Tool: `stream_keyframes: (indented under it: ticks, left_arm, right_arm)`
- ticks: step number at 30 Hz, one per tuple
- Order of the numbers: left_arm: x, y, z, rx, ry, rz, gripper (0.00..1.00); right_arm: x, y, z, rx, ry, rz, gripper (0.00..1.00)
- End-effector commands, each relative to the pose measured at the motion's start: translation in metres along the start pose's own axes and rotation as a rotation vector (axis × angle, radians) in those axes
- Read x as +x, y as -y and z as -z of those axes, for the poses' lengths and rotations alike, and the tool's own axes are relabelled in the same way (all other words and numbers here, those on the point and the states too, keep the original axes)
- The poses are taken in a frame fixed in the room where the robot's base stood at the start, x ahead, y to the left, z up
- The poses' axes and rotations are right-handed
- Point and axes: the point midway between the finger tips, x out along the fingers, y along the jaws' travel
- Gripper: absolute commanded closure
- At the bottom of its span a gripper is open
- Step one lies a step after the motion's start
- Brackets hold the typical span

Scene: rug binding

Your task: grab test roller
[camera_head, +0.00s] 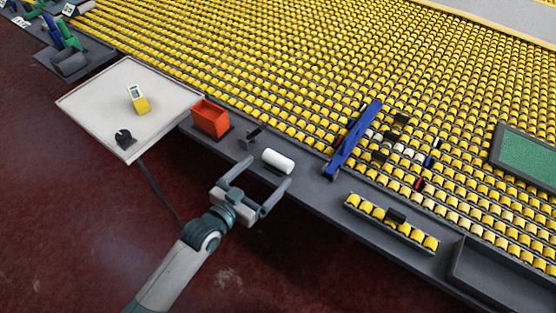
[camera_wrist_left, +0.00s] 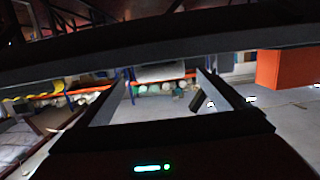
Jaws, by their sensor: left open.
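The white roller (camera_head: 279,160) lies on its side on the grey ledge at the front of the yellow roller bed. Nothing is held between the fingers, and I cannot tell whether a fingertip touches the roller. My right gripper is not in view.
An orange bin (camera_head: 210,119) and a small dark bracket (camera_head: 249,137) stand left of the roller. A blue bar (camera_head: 352,141) slants up to the right. A rack of yellow rollers (camera_head: 391,222) lies farther right. A pale side table (camera_head: 128,103) holds a yellow-and-white block.

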Motion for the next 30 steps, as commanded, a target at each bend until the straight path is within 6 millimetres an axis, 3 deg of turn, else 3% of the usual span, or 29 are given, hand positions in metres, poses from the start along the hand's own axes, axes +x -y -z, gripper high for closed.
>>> stream_keyframes:
  ticks: [4,9,15,30]
  left_arm:
    - [0.011,0.000,0.003,0.000,-0.001,0.000,0.08]
    - [0.032,0.000,0.005,-0.001,0.000,0.000,0.08]
    - [0.049,0.001,0.003,0.001,-0.001,0.000,0.08]
    - [0.050,0.000,0.002,0.000,0.000,0.000,0.08]
  right_arm:
    - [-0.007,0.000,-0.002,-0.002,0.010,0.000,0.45]
    - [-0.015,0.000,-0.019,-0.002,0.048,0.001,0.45]
    - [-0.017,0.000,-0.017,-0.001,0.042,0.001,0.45]
    - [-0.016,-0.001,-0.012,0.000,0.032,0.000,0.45]
